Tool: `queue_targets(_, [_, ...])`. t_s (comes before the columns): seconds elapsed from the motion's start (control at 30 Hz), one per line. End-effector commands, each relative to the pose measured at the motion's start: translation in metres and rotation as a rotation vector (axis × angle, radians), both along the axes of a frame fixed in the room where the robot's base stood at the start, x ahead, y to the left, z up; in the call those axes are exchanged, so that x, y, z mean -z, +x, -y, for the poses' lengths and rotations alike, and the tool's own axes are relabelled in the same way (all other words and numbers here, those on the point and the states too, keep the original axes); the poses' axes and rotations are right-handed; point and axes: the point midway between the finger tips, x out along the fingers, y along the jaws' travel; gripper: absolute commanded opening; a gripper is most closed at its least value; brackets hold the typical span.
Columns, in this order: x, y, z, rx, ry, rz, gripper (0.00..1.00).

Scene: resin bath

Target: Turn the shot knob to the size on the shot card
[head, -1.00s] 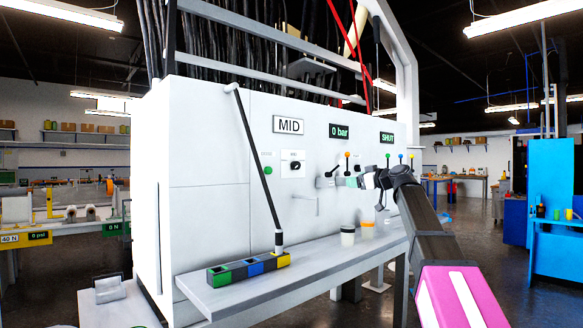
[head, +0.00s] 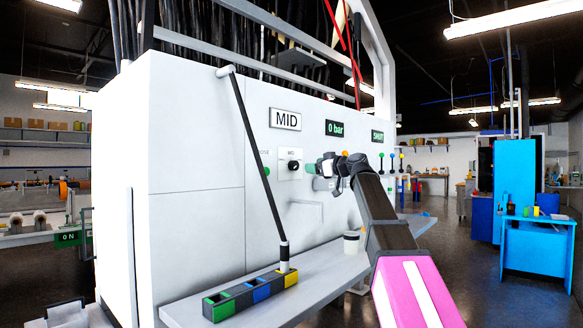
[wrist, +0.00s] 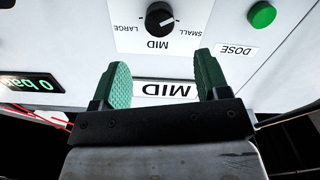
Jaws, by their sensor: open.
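The shot card (head: 286,120) on the white panel reads MID; it also shows upside down in the wrist view (wrist: 165,90). The black shot knob (head: 294,165) sits below the card. In the wrist view the knob (wrist: 160,19) is at the top, with LARGE on its left, SMALL on its right and MID beneath it. Its white mark appears to lean towards the SMALL side. My gripper (wrist: 163,78) is open and empty, its green fingertips apart and short of the knob in the picture. In the head view my gripper (head: 312,169) is right of the knob.
The green DOSE button (wrist: 262,15) is beside the knob. A black rod (head: 258,160) slants down in front of the panel to a row of coloured boxes (head: 232,301) on the shelf (head: 185,316). A white cup (head: 351,244) stands on the shelf near my arm.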

Motion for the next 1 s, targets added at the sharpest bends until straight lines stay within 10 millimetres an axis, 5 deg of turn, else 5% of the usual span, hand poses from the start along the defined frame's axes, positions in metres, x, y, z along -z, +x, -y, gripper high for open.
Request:
queue_targets(0.5, [-0.001, 0.053, -0.066, -0.001, 0.000, -0.001, 0.69])
queue_targets(1.0, [0.000, 0.061, -0.079, 0.000, -0.001, -0.001, 0.69])
